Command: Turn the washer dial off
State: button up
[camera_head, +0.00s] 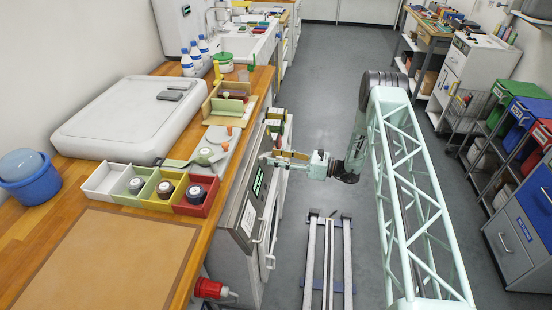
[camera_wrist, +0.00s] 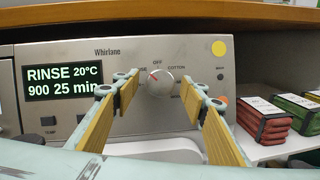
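The washer shows in the wrist view with its silver control panel (camera_wrist: 120,55). Its round dial (camera_wrist: 160,82) is near the middle, with "OFF" printed above it. A red mark on the dial points up and left, toward a partly hidden label ending in "SE", not at OFF. The display (camera_wrist: 63,80) reads RINSE, 20°C, 900, 25 min. My gripper (camera_wrist: 162,86) is open and empty, with its yellow-padded fingers on either side of the dial in the picture; contact is not visible. In the head view my gripper (camera_head: 268,157) reaches left to the washer front (camera_head: 247,220) under the counter.
Red packs (camera_wrist: 264,118) and green packs (camera_wrist: 300,112) lie on a shelf right of the washer. The wooden counter (camera_head: 190,235) overhangs above and holds small colored bins (camera_head: 150,188). A red plug (camera_head: 210,288) sticks out below the counter. The floor (camera_head: 320,100) behind is clear.

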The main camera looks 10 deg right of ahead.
jog(key=shift+c, duration=0.7)
jog(key=c, duration=0.7)
jog(key=shift+c, duration=0.2)
jog(key=shift+m, duration=0.5)
jog(key=m+h, duration=0.1)
jog(key=m, duration=0.2)
jog(key=m+t+h+p, duration=0.1)
jog(key=m, duration=0.1)
jog(key=shift+s+a+r+m, duration=0.1)
jog(key=shift+s+r+m, duration=0.05)
jog(key=shift+m, duration=0.25)
jog(key=shift+m+h+p, duration=0.55)
jog(key=shift+m+h, duration=0.05)
jog(key=shift+m, duration=1.2)
